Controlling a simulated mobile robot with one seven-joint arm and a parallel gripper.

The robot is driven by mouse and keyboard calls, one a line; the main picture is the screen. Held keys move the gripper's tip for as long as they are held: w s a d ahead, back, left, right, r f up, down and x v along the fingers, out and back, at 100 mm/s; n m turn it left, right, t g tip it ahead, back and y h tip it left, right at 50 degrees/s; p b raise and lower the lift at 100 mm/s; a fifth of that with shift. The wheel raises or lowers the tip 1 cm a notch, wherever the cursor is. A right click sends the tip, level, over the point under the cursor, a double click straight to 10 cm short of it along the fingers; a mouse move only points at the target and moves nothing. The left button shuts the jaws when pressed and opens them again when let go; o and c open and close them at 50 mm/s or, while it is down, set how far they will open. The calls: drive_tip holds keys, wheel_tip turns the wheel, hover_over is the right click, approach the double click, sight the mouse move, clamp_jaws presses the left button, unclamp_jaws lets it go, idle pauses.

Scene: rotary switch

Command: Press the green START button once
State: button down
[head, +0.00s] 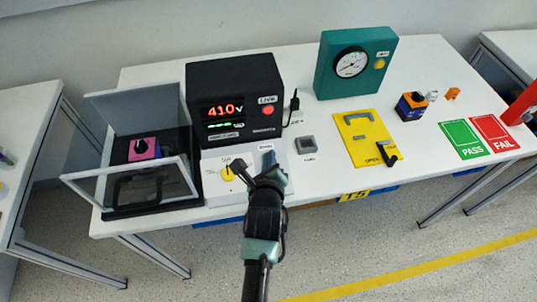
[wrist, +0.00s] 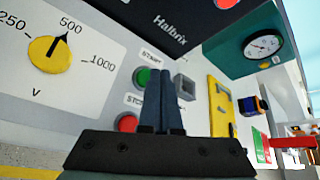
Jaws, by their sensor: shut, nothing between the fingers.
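The green START button (wrist: 143,78) shows in the wrist view on the light panel under the black meter, with its label above it. The red STOP button (wrist: 127,122) is below it. My gripper (wrist: 172,78) is shut and empty; its fingertips appear just right of the green button in the wrist view. I cannot tell whether they touch the panel. In the head view my gripper (head: 268,160) is over the right part of the panel (head: 212,160) and hides both buttons.
The yellow rotary knob (wrist: 49,52) points near 500. A clear-walled fixture (head: 145,185) with an open lid stands left. A grey socket (head: 307,145), yellow plate (head: 368,138) and teal gauge box (head: 355,65) stand right.

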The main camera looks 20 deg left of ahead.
drive_tip(key=shift+r, duration=0.1)
drive_tip(key=r+p, duration=0.1)
drive_tip(key=s+r+p, duration=0.1)
drive_tip(key=r+p, duration=0.1)
drive_tip(key=d+r+p, duration=0.1)
drive_tip(key=p, duration=0.1)
drive_tip(key=shift+s+r, duration=0.15)
drive_tip(key=shift+r, duration=0.1)
idle(0.8)
